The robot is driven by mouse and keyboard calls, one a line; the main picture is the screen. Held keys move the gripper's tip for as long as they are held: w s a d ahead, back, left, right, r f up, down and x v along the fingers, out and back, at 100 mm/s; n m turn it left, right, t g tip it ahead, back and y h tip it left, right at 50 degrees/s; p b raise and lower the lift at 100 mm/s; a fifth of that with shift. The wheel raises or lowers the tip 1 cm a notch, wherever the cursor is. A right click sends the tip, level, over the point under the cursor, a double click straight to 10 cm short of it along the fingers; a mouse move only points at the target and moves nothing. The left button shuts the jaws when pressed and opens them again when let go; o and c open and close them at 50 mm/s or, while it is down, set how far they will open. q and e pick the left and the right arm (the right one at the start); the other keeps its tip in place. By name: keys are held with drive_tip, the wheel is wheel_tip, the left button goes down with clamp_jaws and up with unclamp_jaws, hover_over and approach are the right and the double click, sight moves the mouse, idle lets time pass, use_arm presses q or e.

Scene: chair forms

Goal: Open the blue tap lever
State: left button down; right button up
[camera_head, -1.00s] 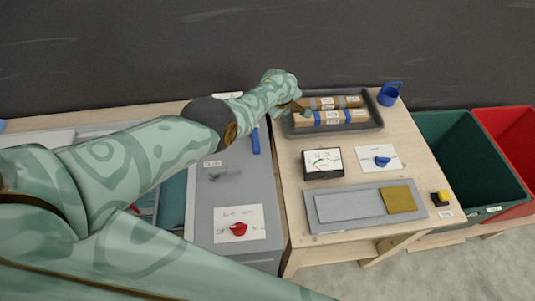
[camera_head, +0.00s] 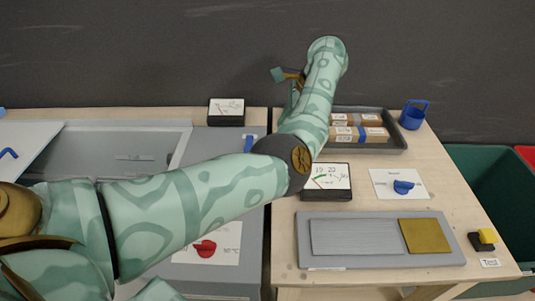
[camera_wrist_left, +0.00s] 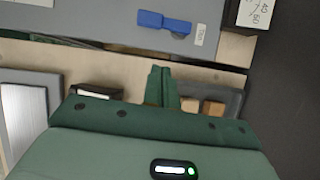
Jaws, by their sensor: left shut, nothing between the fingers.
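A blue lever (camera_head: 249,141), likely the tap lever, lies on the grey worktop beside my left upper wrist, partly hidden by the arm. It also shows in the left wrist view (camera_wrist_left: 165,22), flat on the grey surface near a small white label. My left gripper (camera_head: 279,75) is raised over the back of the benches, beyond the lever and apart from it. In the left wrist view its green fingers (camera_wrist_left: 161,86) are together and empty, and the lever is beyond their tips. My right gripper is in neither current view.
A blue knob (camera_head: 403,187) on a white card and a gauge box (camera_head: 327,183) stand nearer. A red knob (camera_head: 204,249) is at the front. Another gauge (camera_head: 226,111) stands behind.

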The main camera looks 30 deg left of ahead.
use_arm(q)
drive_tip(key=shift+g+h, duration=0.3)
drive_tip(key=shift+h, duration=0.3)
drive_tip(key=x, duration=0.3)
drive_tip(key=d+b+x, duration=0.1)
drive_tip(key=x, duration=0.2)
drive_tip(key=d+x, duration=0.1)
drive_tip(key=x, duration=0.3)
drive_tip(key=shift+s+d+f+b, duration=0.1)
drive_tip(key=shift+s+f+b, duration=0.2)
drive_tip(key=shift+b, duration=0.1)
drive_tip(key=a, duration=0.1)
drive_tip(key=s+a+p, duration=0.1)
drive_tip(key=shift+s+a+f, duration=0.1)
drive_tip(key=shift+s+a, duration=0.2)
drive_tip(key=shift+a, duration=0.1)
drive_tip(key=shift+s+a+f, duration=0.1)
drive_tip(key=shift+s+a, duration=0.15)
drive_tip(key=shift+a, duration=0.2)
